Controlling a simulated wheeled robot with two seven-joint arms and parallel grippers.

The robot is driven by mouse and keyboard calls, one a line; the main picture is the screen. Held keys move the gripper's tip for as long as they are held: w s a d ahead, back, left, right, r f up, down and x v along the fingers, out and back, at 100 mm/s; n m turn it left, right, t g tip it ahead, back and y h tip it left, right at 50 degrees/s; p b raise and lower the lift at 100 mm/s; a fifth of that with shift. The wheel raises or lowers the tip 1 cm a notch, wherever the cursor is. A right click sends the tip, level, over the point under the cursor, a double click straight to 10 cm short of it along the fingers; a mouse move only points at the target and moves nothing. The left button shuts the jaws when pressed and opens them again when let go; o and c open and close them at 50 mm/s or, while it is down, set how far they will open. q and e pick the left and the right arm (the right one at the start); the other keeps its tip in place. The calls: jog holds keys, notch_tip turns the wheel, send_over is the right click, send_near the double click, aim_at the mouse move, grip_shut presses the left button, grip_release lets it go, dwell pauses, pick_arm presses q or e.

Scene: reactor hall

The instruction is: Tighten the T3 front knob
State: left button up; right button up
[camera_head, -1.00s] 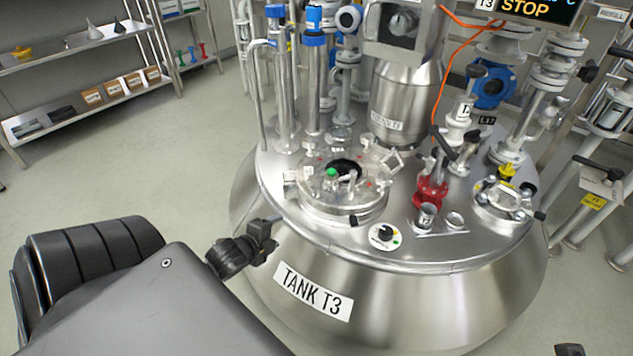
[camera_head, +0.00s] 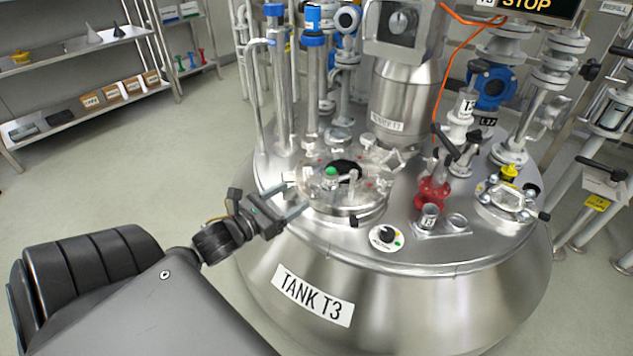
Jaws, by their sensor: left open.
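Tank T3 is a steel vessel with a label (camera_head: 313,295) on its front. A round hatch with a clear lid (camera_head: 345,187) sits on its top. A small black knob (camera_head: 354,220) is at the hatch's front edge. A round black dial on a white plate (camera_head: 387,238) lies to its right on the tank top; I cannot tell for certain which is the front knob. My left gripper (camera_head: 298,197) is open and empty at the left side of the hatch, its fingers pointing right. It is left of the black knob and apart from it. My right gripper is out of view.
A red valve (camera_head: 432,195) and a second clamped port (camera_head: 507,198) stand on the tank's right side. Tall pipes with blue caps (camera_head: 314,40) rise behind the hatch. An orange cable (camera_head: 444,90) hangs at the back. Floor is free at the left.

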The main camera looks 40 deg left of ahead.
aim_at(308, 187)
pick_arm(q)
jog(key=w, duration=0.6)
jog(key=w+d+b, duration=0.1)
jog(key=w, duration=0.2)
jog(key=shift+w+d, duration=0.1)
jog(key=shift+w, duration=0.05)
jog(key=c, duration=1)
